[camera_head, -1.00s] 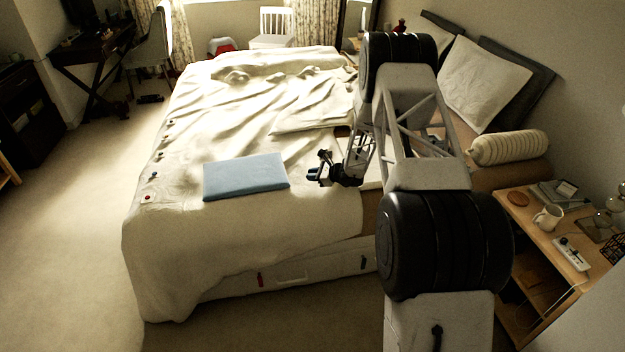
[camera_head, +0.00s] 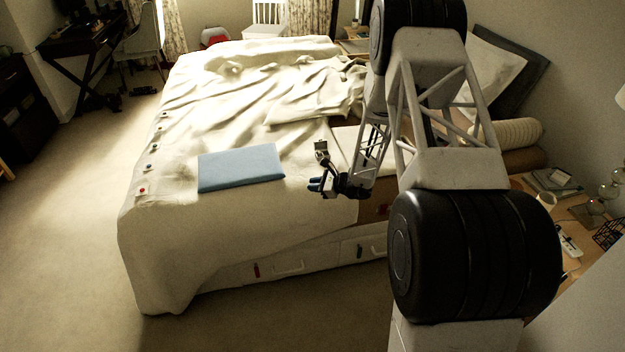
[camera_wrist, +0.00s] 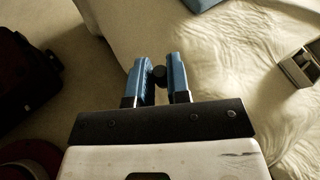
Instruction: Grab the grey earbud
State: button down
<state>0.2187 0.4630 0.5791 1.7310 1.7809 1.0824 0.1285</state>
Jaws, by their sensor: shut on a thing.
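My gripper (camera_wrist: 158,80) has blue fingers, and in the wrist view they are closed on a small dark grey, rounded thing, which appears to be the grey earbud (camera_wrist: 158,75). Most of it is hidden between the fingers. In the head view my gripper (camera_head: 315,185) is above the near edge of the bed, right of the blue flat case. The earbud is too small to make out there.
The bed (camera_head: 215,225) has a rumpled cream cover. A blue flat case (camera_head: 241,167) lies on it. A small open box (camera_wrist: 300,66) lies on the cover at right in the wrist view. Dark items (camera_wrist: 30,75) stand at left. A cluttered bedside table (camera_head: 585,212) is at right.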

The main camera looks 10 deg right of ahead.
jog(key=shift+s, duration=0.8)
